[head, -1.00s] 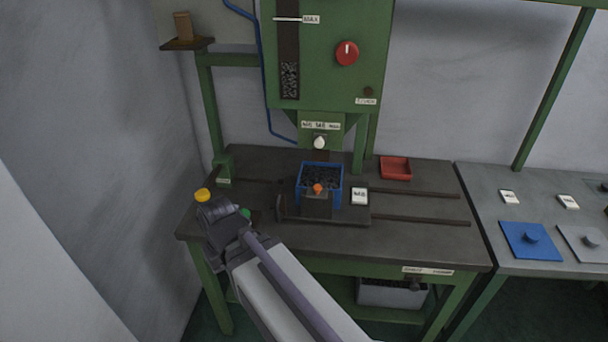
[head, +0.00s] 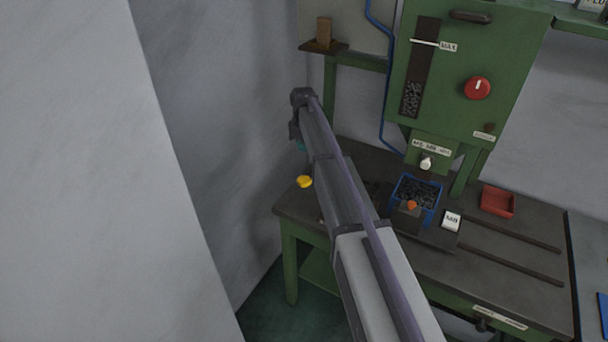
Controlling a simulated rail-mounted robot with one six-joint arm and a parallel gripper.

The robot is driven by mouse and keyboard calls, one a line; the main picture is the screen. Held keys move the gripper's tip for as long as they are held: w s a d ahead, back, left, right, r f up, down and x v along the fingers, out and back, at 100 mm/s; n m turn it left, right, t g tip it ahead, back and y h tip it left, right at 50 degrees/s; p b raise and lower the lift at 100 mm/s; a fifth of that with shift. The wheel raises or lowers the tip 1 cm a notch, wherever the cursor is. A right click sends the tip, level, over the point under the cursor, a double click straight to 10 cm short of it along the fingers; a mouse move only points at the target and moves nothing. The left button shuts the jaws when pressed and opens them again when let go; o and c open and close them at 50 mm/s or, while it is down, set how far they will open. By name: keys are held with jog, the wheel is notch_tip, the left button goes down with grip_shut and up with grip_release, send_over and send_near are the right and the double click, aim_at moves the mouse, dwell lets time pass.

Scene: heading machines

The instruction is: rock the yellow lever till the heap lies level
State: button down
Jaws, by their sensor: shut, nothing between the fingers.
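The yellow lever's round knob (head: 304,182) shows at the left end of the bench, just left of my forearm; its stem is mostly hidden. A blue bin (head: 433,217) stands below the green machine's spout, filled with a heap of small dark pieces (head: 416,191). From here I cannot tell how level the heap is. My arm reaches up and left across the bench's left end. My wrist bends down behind the forearm above the yellow knob, and the gripper's fingers are hidden there, so contact with the lever cannot be judged.
The green machine (head: 450,85) with a red dial (head: 477,88) stands behind the bin. An orange knob (head: 411,204) is at the bin's front. A grey wall (head: 215,130) closes the left side.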

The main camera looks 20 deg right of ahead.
aim_at(304, 180)
notch_tip(304, 180, down, 14)
jog(key=b, duration=1.4)
jog(key=shift+w+f, duration=0.15)
jog(key=shift+f, duration=0.05)
jog(key=shift+d+r, duration=0.1)
